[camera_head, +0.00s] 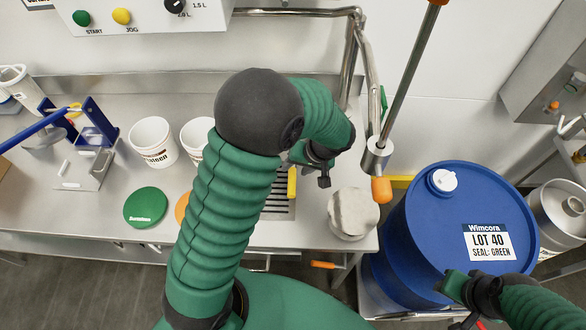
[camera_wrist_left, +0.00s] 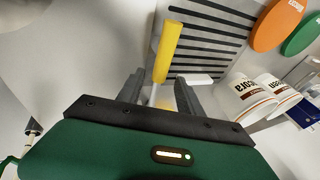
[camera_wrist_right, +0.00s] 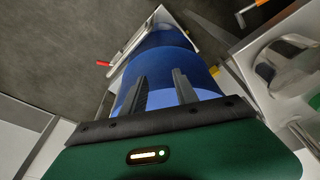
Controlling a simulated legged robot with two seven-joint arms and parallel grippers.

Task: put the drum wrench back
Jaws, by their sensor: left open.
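A yellow bar-shaped handle (camera_head: 292,182) lies over the slotted drain plate, just left of my left gripper (camera_head: 316,172). It may be the drum wrench; I cannot tell for sure. In the left wrist view the yellow bar (camera_wrist_left: 168,50) stands ahead of my open left gripper (camera_wrist_left: 160,85), its near end close to the fingertips. A pale piece shows beyond the fingers. The blue drum (camera_head: 425,235) with a white cap (camera_head: 443,180) stands at the right. My right gripper (camera_wrist_right: 158,77) is open and empty, facing the drum (camera_wrist_right: 160,62); its body shows low right in the head view.
White buckets (camera_head: 153,141), a green lid (camera_head: 146,207) and a blue stand (camera_head: 93,135) are left. A steel keg (camera_head: 560,212) stands far right.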

